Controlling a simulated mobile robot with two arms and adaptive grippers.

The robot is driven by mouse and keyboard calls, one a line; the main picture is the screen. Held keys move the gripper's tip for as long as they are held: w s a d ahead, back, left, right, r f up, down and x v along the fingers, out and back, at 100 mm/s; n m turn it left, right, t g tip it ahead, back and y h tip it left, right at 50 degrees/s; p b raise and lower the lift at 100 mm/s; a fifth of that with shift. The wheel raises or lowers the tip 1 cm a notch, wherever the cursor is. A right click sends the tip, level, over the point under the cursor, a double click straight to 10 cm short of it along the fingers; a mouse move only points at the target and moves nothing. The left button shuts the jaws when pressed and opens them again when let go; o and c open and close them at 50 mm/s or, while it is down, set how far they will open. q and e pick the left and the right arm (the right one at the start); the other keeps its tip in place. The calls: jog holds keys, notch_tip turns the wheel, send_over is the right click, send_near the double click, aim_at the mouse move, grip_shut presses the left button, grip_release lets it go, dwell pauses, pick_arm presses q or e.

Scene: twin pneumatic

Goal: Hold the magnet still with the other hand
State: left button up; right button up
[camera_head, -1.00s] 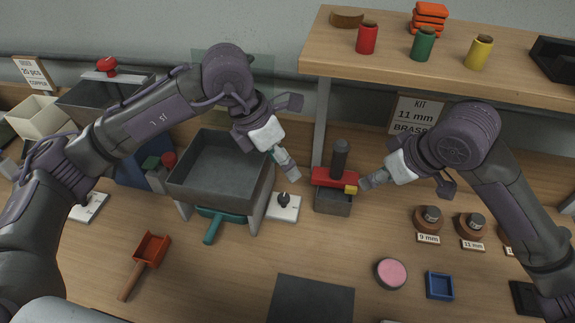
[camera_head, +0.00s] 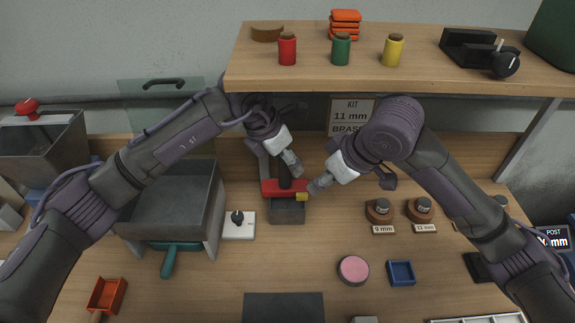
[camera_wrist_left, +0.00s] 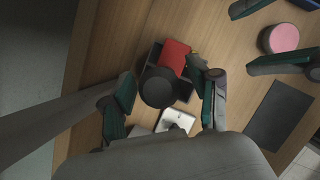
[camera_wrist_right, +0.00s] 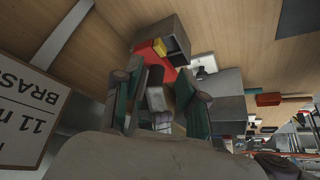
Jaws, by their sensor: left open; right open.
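The red magnet (camera_head: 280,187) has a yellow end (camera_head: 303,197) and an upright dark cylindrical handle (camera_head: 285,173). It sits on a small grey box (camera_head: 288,213) below the shelf. My left gripper (camera_head: 296,171) is open close above the magnet; the left wrist view shows its teal fingers on either side of the round handle top (camera_wrist_left: 157,88), with the red part (camera_wrist_left: 173,56) beyond. My right gripper (camera_head: 314,188) is open beside the yellow end. In the right wrist view, the red part (camera_wrist_right: 170,68) and yellow end (camera_wrist_right: 160,47) lie just past its fingers. Contact cannot be told.
A grey hopper (camera_head: 190,195) stands left, with a white plate with a black knob (camera_head: 238,226) beside it. Labelled brown holders (camera_head: 379,211), a pink disc (camera_head: 353,269) and a blue tray (camera_head: 401,272) lie right. The wooden shelf (camera_head: 420,75) overhangs behind. Bench in front is partly clear.

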aim_at(286, 186)
pick_arm(q)
jog(key=shift+x, duration=1.3)
jog(key=shift+s+a+f, duration=0.1)
jog(key=shift+a, duration=0.05)
grip_shut()
pick_arm(e)
grip_shut()
dwell(0.5)
